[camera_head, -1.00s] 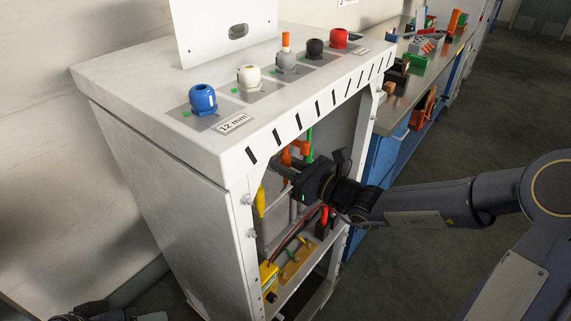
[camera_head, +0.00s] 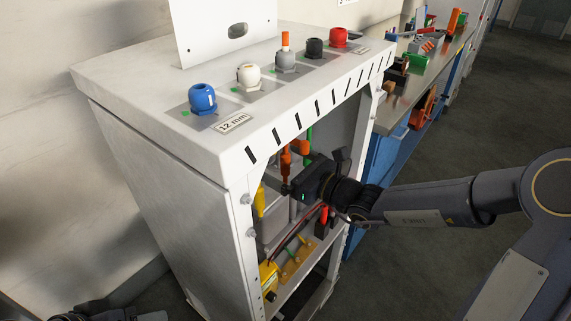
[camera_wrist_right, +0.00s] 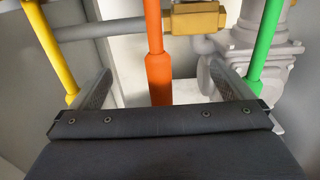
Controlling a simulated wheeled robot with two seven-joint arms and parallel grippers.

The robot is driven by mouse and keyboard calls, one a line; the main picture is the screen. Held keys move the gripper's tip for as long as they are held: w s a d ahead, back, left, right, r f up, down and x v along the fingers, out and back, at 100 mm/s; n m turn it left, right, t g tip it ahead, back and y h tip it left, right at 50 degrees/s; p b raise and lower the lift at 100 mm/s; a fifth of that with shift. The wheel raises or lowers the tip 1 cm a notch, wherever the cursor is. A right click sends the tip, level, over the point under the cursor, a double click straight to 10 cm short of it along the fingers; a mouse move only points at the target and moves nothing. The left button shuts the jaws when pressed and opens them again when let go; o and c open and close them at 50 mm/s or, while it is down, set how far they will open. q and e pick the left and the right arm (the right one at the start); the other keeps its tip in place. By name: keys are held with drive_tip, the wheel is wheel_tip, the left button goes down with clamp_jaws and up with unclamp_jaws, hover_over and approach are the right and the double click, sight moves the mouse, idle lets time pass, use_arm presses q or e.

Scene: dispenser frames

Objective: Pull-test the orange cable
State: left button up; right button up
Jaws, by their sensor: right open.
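The orange cable (camera_head: 285,164) hangs upright inside the white cabinet (camera_head: 163,165). In the right wrist view the orange cable (camera_wrist_right: 158,75) runs down between the two fingers, with a gap on each side. My right gripper (camera_wrist_right: 160,86) is open around it, not closed on it. In the head view my right gripper (camera_head: 291,184) reaches into the cabinet's open front from the right. An orange stub (camera_head: 286,41) stands in the grey gland (camera_head: 286,62) on the cabinet top. A dark part of my left arm shows at the bottom left; its jaws cannot be made out.
A yellow cable (camera_wrist_right: 51,45) and a green cable (camera_wrist_right: 265,42) flank the gripper closely. A brass fitting (camera_wrist_right: 197,18) and grey pipework lie behind. The cabinet's front posts border the opening. A yellow box (camera_head: 268,276) sits low inside.

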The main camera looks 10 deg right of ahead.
drive_tip(key=p+v, duration=0.2)
drive_tip(key=v, duration=0.8)
drive_tip(key=shift+r, duration=0.15)
idle(0.4)
drive_tip(key=s+a+r+n+g+p, duration=0.1)
drive_tip(key=s+r+n+g, duration=0.15)
drive_tip(key=s+n, duration=0.25)
drive_tip(key=s+a+r+n+g+h+p, duration=0.1)
drive_tip(key=s+a+n+g+p, duration=0.15)
drive_tip(key=s+n, duration=0.3)
drive_tip(key=s+r+n+g+p, duration=0.1)
drive_tip(key=s+n+g, duration=0.2)
drive_tip(key=s+n, duration=0.25)
drive_tip(key=s+d+n+t+h+p, duration=0.1)
drive_tip(key=s+d+n+h+p, duration=0.2)
drive_tip(key=s+d+n+h, duration=0.3)
drive_tip(key=d+n+h, duration=0.2)
drive_tip(key=d+n, duration=0.1)
drive_tip(key=d, duration=0.1)
drive_tip(key=shift+s+f, duration=0.35)
